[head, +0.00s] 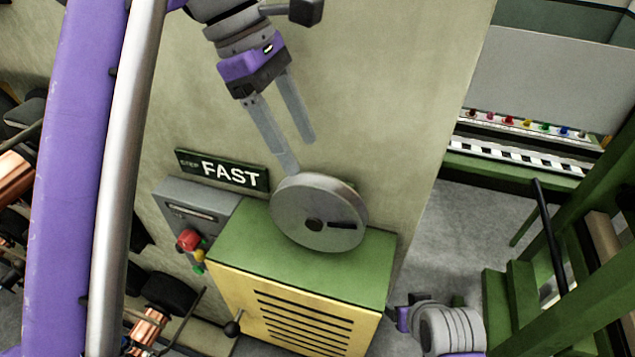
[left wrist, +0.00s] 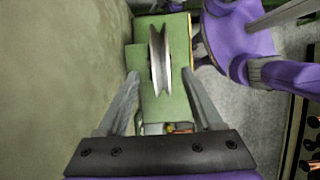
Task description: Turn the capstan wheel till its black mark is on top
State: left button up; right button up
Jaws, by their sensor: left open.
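The capstan wheel (head: 300,205) is a grey metal disc standing upright on a green-topped cabinet. Its black mark (head: 342,225) is a short bar on the face, to the right of the dark hub (head: 314,225). My left gripper (head: 300,155) is open and empty at the wheel's upper edge, one fingertip overlapping the rim in the head view. In the left wrist view the wheel (left wrist: 160,60) shows edge-on between the two spread fingers, with room on both sides. Contact cannot be told. My right gripper is not visible; a grey and purple part of mine shows at the bottom right.
The green cabinet top (head: 270,255) sits against a pale wall (head: 390,90). A FAST sign (head: 222,170) and a grey control box (head: 190,205) with a red button (head: 189,239) are left of the wheel. Green steps (head: 525,290) stand at right.

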aim_at(315, 181)
pick_arm(q)
jog(key=x, duration=0.2)
jog(key=b+x, duration=0.1)
jog(key=x, duration=0.3)
jog(key=shift+s+d+f, duration=0.2)
jog(key=shift+s+f, duration=0.05)
jog(key=shift+s, duration=0.05)
jog(key=shift+w+d+f, duration=0.15)
jog(key=shift+d+f, duration=0.05)
jog(key=shift+f, duration=0.4)
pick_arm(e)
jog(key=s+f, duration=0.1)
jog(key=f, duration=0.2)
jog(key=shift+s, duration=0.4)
pick_arm(q)
grip_shut()
